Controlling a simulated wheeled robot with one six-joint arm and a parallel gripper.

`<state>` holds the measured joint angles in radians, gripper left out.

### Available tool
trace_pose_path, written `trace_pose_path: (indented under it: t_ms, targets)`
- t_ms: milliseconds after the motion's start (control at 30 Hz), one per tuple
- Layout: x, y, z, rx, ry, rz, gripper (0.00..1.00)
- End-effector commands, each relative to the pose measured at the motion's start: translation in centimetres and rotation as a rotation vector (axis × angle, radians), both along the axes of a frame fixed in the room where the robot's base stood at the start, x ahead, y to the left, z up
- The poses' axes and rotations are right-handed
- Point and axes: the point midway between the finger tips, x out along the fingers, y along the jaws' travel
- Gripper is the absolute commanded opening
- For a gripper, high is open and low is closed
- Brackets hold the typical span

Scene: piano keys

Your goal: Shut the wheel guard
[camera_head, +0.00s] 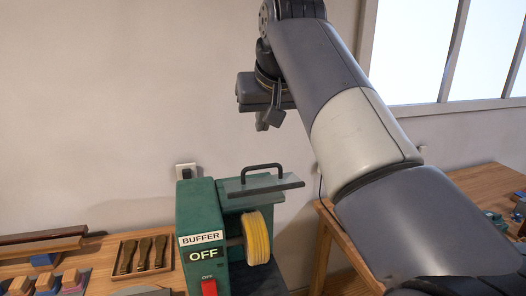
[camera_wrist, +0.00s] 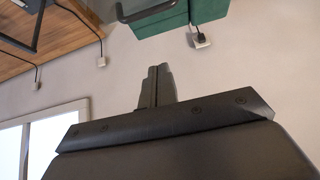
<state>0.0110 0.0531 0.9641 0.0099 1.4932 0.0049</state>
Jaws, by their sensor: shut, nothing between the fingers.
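The green buffer machine (camera_head: 202,228) stands on the wooden bench, with a "BUFFER OFF" label and a red switch (camera_head: 209,287) on its front. Its yellow wheel (camera_head: 257,238) is exposed at the front. The wheel guard (camera_head: 265,189), a flat grey-green plate with a black bar handle (camera_head: 262,168), is raised above the wheel. My gripper (camera_head: 262,125) is shut and empty, above the guard and apart from it. In the wrist view my gripper's fingers (camera_wrist: 158,70) are together, with the green machine (camera_wrist: 176,22) at the top edge and a dark handle-like bar (camera_wrist: 148,10) beside it.
A wooden tray (camera_head: 144,256) with several brown-handled tools lies left of the machine, and wooden blocks (camera_head: 45,281) lie farther left. A wall socket (camera_head: 186,171) is behind. Another wooden table (camera_head: 490,185) stands at right. The air between my gripper and the guard looks clear.

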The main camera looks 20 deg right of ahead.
Motion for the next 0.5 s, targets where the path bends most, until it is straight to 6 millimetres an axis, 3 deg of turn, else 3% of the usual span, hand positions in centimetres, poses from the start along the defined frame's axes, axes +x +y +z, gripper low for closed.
trace_pose_path:
  t_ms: [200,500]
  targets:
    - [2.9,0.0,-4.0,0.0,0.004,0.0,0.0]
    - [0.5,0.1,-6.2,0.0,0.0,0.0,0.0]
